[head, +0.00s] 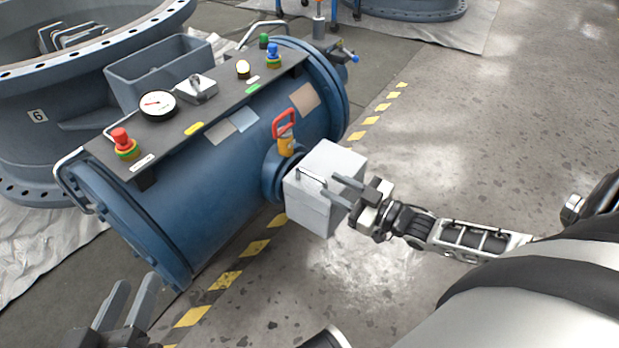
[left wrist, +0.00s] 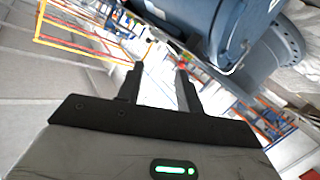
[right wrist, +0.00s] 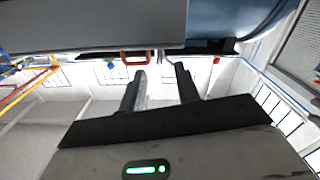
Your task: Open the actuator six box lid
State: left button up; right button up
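The actuator is a blue cylinder (head: 215,165) with a dark top panel. A light grey box (head: 318,213) is fixed to its near side, and its lid (head: 333,160) looks closed. A thin metal handle (head: 310,177) shows on the box near the lid's edge. My right gripper (head: 330,187) is open, with its fingers pointing at the handle in front of the box; I cannot tell whether they touch it. In the right wrist view the fingers (right wrist: 156,78) are apart with nothing clearly between them. My left gripper (head: 134,284) is open and empty at lower left; its fingers also show in the left wrist view (left wrist: 160,68).
A red-handled yellow valve (head: 285,130) stands just behind the box. The panel carries a gauge (head: 158,105) and several buttons. A large flanged ring (head: 37,117) marked 6 stands at left. The floor (head: 480,120) to the right is clear.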

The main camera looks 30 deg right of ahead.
aim_at(300, 169)
jog(key=b+x, duration=0.1)
jog(key=x, duration=0.5)
jog(key=shift+w+f+b, duration=0.1)
jog(key=shift+b, duration=0.25)
jog(key=shift+w+a, duration=0.3)
jog(key=shift+w, duration=0.25)
pick_arm(q)
jog(key=shift+w+d+r+n+h, duration=0.1)
jog(key=shift+d+r+n+h, duration=0.2)
jog(key=shift+r+n+h, duration=0.2)
pick_arm(e)
grip_shut()
